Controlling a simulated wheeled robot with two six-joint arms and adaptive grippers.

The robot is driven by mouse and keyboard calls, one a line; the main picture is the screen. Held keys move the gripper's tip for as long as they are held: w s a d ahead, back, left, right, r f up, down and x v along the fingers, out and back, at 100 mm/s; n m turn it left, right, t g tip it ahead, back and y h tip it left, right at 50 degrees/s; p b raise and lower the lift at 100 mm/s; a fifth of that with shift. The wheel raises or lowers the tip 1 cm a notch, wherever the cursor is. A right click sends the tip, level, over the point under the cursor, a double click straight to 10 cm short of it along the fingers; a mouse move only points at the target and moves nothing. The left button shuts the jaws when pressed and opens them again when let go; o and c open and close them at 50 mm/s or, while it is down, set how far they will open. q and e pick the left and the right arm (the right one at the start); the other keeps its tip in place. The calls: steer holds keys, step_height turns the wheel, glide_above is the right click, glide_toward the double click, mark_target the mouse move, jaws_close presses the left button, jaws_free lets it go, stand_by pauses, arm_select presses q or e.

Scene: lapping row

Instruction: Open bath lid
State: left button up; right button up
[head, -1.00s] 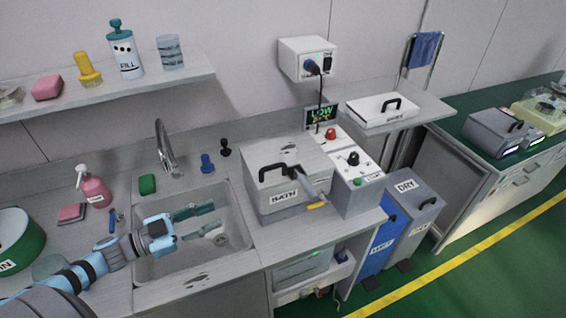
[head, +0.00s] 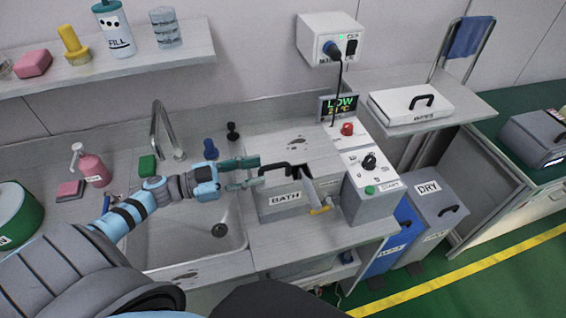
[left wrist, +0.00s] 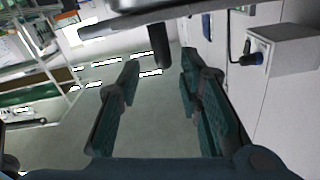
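The bath (head: 284,205) is a grey box labelled BATH, set in the counter to the right of the sink. Its lid (head: 318,150) lies flat on top and looks closed, with a black bar handle (head: 285,167) near the front. My left gripper (head: 259,172) is at the handle's left end, its teal fingers apart and one on either side of that end. Contact cannot be told. In the left wrist view the open fingers (left wrist: 158,85) show with a dark post, perhaps part of the handle, between their tips. My right gripper is not in view.
The sink (head: 190,235) and tap (head: 160,130) are on the left. A shelf (head: 130,68) hangs above.

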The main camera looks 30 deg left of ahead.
mark_target(285, 164)
arm_select(q)
steer(key=x, duration=0.8)
steer(key=shift+w+a+f+p, duration=0.1)
steer(key=shift+w+f+p, duration=0.2)
steer(key=shift+w, duration=0.2)
steer(key=shift+s+r, duration=0.1)
steer(key=shift+s, duration=0.15)
steer(key=shift+w, duration=0.1)
jaws_close()
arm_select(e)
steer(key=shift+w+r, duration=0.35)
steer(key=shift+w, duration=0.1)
